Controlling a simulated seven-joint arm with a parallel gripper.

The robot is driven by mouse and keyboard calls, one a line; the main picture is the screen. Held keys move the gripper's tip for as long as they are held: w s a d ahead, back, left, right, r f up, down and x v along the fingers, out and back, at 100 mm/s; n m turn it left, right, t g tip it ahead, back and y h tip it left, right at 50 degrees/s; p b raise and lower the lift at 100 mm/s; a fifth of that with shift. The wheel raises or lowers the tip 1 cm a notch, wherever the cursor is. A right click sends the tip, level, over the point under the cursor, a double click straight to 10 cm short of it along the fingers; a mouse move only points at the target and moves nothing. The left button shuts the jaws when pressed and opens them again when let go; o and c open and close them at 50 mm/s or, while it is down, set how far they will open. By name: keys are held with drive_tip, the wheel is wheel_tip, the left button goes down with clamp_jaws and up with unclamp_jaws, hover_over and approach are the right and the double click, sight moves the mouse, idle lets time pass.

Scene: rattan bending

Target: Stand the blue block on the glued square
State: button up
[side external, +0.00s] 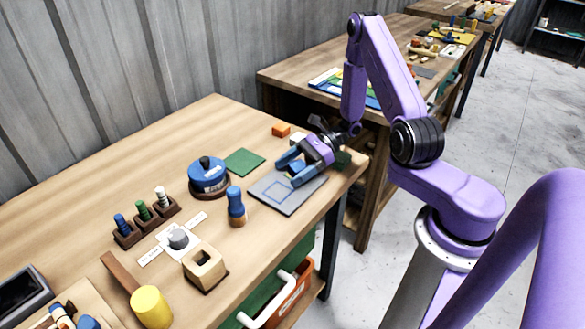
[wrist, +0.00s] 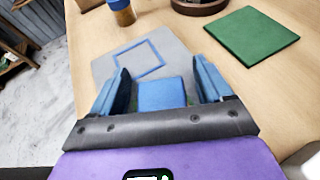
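The blue block (wrist: 162,93) sits between the two blue fingers of my gripper (wrist: 163,84) in the wrist view, with a narrow gap on each side. My gripper is open around it. In the side external view my gripper (side external: 297,167) is low over the far right part of the grey plate (side external: 290,206); I cannot pick out the block there. The glued square (wrist: 137,58) is a blue outline on the plate, ahead of the block in the wrist view. It also shows in the side external view (side external: 277,191), bare inside.
A blue-topped wooden peg (side external: 236,207) stands just left of the plate. A green mat (side external: 244,162) and a round blue-topped object (side external: 208,176) lie farther left. An orange block (side external: 281,130) is behind my gripper. The table edge is close on the right.

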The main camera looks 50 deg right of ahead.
drive_tip(key=shift+r, duration=0.15)
drive_tip(key=v, duration=1.1)
drive_tip(key=shift+s+d+r, duration=0.2)
drive_tip(key=shift+d, duration=0.05)
drive_tip(key=s+a+r+n+g+h, duration=0.3)
drive_tip(key=s+a+n+g, duration=0.15)
drive_tip(key=a+n, duration=0.3)
drive_tip(key=s+a+r+n+g+h, duration=0.3)
drive_tip(key=a+n+g, duration=0.3)
drive_tip(key=n, duration=0.2)
drive_tip(key=s+a+r+n+t+h, duration=0.2)
drive_tip(key=s+r+n+h, duration=0.1)
drive_tip(key=s+n, duration=0.4)
drive_tip(key=s+a+r+n+t+h, duration=0.2)
drive_tip(key=s+n, duration=0.4)
drive_tip(key=n, duration=0.6)
drive_tip(key=shift+s+a+r+t+h, duration=0.2)
drive_tip(key=shift+s+r+t+h, duration=0.2)
drive_tip(key=shift+r+t+h, duration=0.35)
